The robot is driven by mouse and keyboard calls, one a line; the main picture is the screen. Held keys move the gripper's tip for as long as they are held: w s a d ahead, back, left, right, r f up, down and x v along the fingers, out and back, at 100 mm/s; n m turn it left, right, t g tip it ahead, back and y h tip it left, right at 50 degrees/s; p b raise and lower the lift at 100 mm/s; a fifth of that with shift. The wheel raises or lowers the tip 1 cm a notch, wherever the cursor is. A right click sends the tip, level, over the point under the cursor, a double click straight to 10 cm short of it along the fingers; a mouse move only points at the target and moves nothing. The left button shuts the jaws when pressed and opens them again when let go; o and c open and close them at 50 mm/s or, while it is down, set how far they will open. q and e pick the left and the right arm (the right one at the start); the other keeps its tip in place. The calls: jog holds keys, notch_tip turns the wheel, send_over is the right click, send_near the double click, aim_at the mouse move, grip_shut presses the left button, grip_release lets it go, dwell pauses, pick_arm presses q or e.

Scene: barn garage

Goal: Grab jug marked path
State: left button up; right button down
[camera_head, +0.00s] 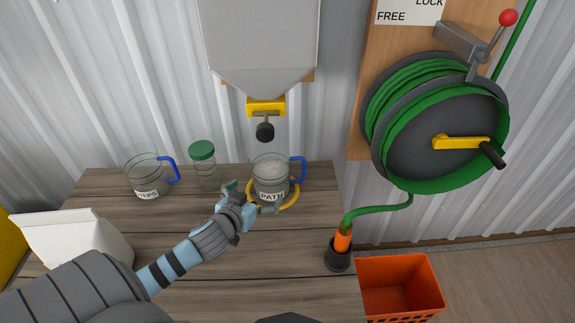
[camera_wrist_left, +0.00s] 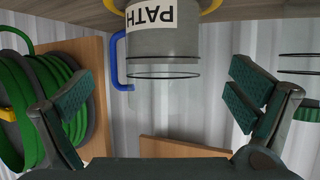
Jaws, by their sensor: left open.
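The clear jug marked PATH (camera_head: 271,176) stands upright on the wooden bench, inside a yellow ring (camera_head: 290,200). It has a blue handle on its right and looks grey inside. My left gripper (camera_head: 250,199) is open and empty, just in front of the jug and to its left. In the left wrist view, which looks upside down, the jug (camera_wrist_left: 160,50) shows ahead between the spread fingers of the gripper (camera_wrist_left: 148,103). I cannot tell whether a finger touches it. The right gripper is not in view.
A second blue-handled jug (camera_head: 146,177) and a green-lidded jar (camera_head: 203,168) stand left of the PATH jug. A hopper (camera_head: 262,45) with a yellow outlet hangs above it. A white carton (camera_head: 75,235), hose reel (camera_head: 435,125), hose nozzle (camera_head: 341,243) and orange crate (camera_head: 402,272) are around.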

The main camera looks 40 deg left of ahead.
aim_at(265, 185)
pick_arm(q)
jog(key=b+x, duration=0.2)
jog(key=x, duration=0.4)
jog(key=shift+a, duration=0.15)
jog(key=b+x, duration=0.1)
jog(key=x, duration=0.2)
jog(key=b+x, duration=0.2)
jog(key=x, duration=0.1)
jog(key=shift+a+f, duration=0.1)
jog(key=shift+f, duration=0.3)
jog(key=shift+w, duration=0.15)
jog(key=c, duration=1.7)
jog(key=shift+r, duration=0.2)
jog(key=shift+c, duration=0.4)
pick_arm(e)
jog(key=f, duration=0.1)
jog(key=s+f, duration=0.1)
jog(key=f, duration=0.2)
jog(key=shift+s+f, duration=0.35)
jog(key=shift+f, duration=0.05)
